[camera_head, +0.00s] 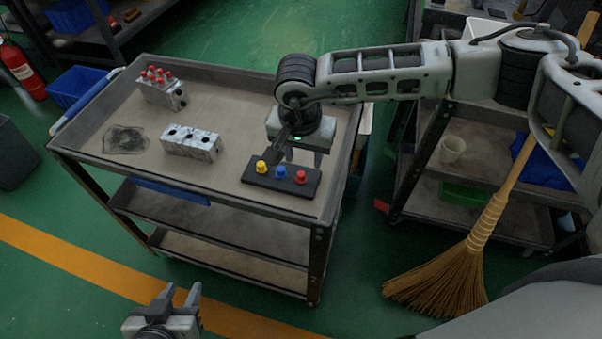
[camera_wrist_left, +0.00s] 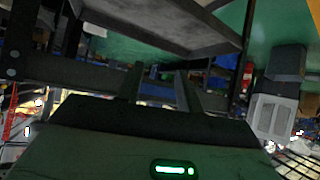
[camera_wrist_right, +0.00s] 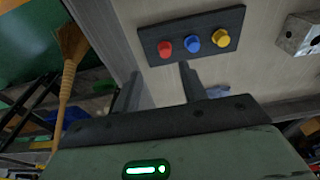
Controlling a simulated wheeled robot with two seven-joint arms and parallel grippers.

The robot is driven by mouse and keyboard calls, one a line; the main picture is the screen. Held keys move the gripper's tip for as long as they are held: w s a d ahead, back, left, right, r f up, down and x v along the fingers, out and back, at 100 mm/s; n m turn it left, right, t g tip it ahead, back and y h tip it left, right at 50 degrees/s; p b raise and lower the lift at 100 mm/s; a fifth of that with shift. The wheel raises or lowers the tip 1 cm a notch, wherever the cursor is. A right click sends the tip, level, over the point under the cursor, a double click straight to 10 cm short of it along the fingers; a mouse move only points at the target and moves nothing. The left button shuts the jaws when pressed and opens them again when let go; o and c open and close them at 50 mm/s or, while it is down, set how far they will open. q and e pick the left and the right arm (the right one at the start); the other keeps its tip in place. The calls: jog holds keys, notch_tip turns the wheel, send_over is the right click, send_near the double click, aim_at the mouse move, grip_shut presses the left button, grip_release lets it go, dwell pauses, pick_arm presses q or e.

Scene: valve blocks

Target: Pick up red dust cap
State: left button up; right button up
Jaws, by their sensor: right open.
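The red dust cap (camera_head: 300,177) stands at the right end of a black plate (camera_head: 285,187) on the cart, beside a blue cap (camera_head: 280,172) and a yellow cap (camera_head: 262,167). In the right wrist view the red cap (camera_wrist_right: 165,46) is at the left end of the plate. My right gripper (camera_head: 306,155) is open and empty above the cart, just behind the plate; its fingertips (camera_wrist_right: 160,72) show apart from the red cap. My left gripper (camera_head: 182,293) is open and empty, low in front of the cart; its fingers (camera_wrist_left: 158,78) are spread.
A valve block with three dark holes (camera_head: 191,142) stands mid-cart. Another block with several red caps (camera_head: 161,88) stands farther back left. The cart has a raised rim (camera_head: 268,207). A broom (camera_head: 450,265) leans at right.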

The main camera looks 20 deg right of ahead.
aim_at(301, 173)
jog(key=f, duration=0.3)
jog(key=w+f+p, duration=0.1)
jog(key=f, duration=0.3)
jog(key=shift+w+f, duration=0.1)
jog(key=shift+w, duration=0.1)
jog(key=c, duration=0.8)
